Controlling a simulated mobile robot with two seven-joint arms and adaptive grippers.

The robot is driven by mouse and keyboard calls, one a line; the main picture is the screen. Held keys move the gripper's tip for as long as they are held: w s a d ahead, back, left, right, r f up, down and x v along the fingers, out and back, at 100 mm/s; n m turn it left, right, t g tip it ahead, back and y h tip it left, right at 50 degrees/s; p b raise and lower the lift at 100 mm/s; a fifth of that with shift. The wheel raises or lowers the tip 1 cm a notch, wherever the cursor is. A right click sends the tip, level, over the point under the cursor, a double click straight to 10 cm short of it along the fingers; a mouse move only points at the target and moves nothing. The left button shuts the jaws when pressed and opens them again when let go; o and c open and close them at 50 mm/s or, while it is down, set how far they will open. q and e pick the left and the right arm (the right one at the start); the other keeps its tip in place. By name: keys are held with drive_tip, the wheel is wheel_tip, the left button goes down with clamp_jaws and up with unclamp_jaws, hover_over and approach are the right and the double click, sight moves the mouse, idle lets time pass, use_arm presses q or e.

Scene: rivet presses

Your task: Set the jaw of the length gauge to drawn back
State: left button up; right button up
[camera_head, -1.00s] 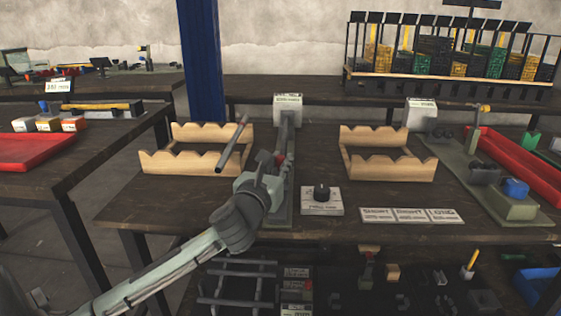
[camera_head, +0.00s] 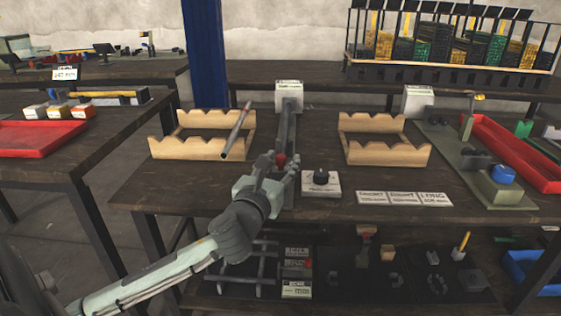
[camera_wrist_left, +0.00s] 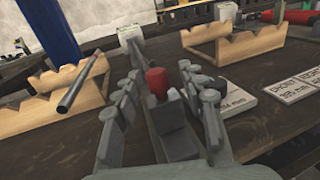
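The length gauge (camera_head: 286,128) is a long grey rail running back from the table's front to a white sign. Its jaw carries a red knob (camera_head: 281,159), which also shows in the left wrist view (camera_wrist_left: 157,82) on a grey block. My left gripper (camera_head: 274,168) is at the near end of the gauge. In the left wrist view its fingers (camera_wrist_left: 158,90) stand apart, one on each side of the jaw block, with visible gaps; I see no clear contact. The gripper partly hides the jaw in the head view. My right gripper is not in view.
A dark rod (camera_head: 236,132) lies tilted across the left wooden rack (camera_head: 188,148), close left of the gauge. To the right are a black dial on a white box (camera_head: 321,185), another wooden rack (camera_head: 388,155) and label plates (camera_head: 404,198). Shelf items sit below the tabletop.

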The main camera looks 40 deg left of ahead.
use_arm(q)
drive_tip(key=v, duration=0.7)
drive_tip(key=shift+s, duration=0.25)
drive_tip(key=shift+d, duration=0.1)
idle(0.4)
